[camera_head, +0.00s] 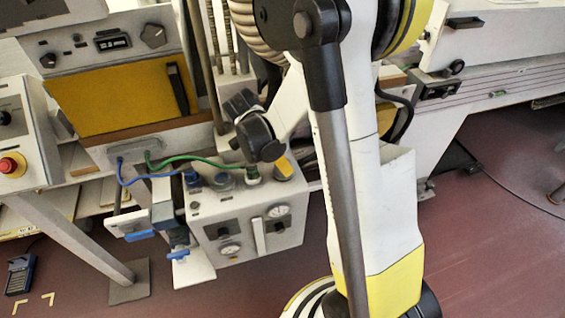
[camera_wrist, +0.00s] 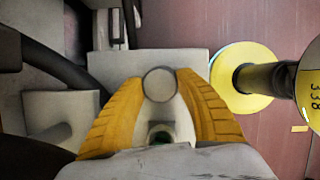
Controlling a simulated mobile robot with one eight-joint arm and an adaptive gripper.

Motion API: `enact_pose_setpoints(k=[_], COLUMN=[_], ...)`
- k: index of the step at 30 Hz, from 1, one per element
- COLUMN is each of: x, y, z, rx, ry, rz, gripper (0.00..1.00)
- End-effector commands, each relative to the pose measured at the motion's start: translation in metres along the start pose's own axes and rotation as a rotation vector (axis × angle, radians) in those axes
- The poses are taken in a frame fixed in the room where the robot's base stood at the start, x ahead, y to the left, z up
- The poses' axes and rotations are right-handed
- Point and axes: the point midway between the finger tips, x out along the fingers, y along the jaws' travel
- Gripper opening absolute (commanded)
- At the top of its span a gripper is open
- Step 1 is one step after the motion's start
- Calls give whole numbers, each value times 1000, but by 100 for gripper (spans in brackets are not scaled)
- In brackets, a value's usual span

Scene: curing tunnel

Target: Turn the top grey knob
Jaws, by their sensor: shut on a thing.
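My gripper (camera_wrist: 160,92) has its two yellow fingers on either side of a round grey knob (camera_wrist: 159,83) in the wrist view. The fingers are shut on the knob, whose round end shows between the tips. In the head view my gripper (camera_head: 284,163) reaches down to the right end of the top of a light grey box (camera_head: 213,222). A grey knob (camera_head: 284,174) there is mostly hidden under a yellow finger. The knob's turn angle cannot be told.
Blue and green hoses (camera_head: 193,157) run to fittings on the box top, left of my gripper. Gauges (camera_head: 277,211) are on its front. A red button (camera_head: 12,165) is on a panel at far left. A yellow panel (camera_head: 125,98) stands behind.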

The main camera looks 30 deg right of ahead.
Motion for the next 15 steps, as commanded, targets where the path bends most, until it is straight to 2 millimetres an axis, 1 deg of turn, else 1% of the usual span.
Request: enact_pose_setpoints(k=[3,6,13,14,15], x=[1,1,1,1,1], y=[0,0,0,0,0], z=[0,0,0,0,0], rx=[95,139,142,142,142], ry=[1,0,1,1,1], rz=[-42,-59,-61,-61,-61], gripper=[10,10,10,44,56])
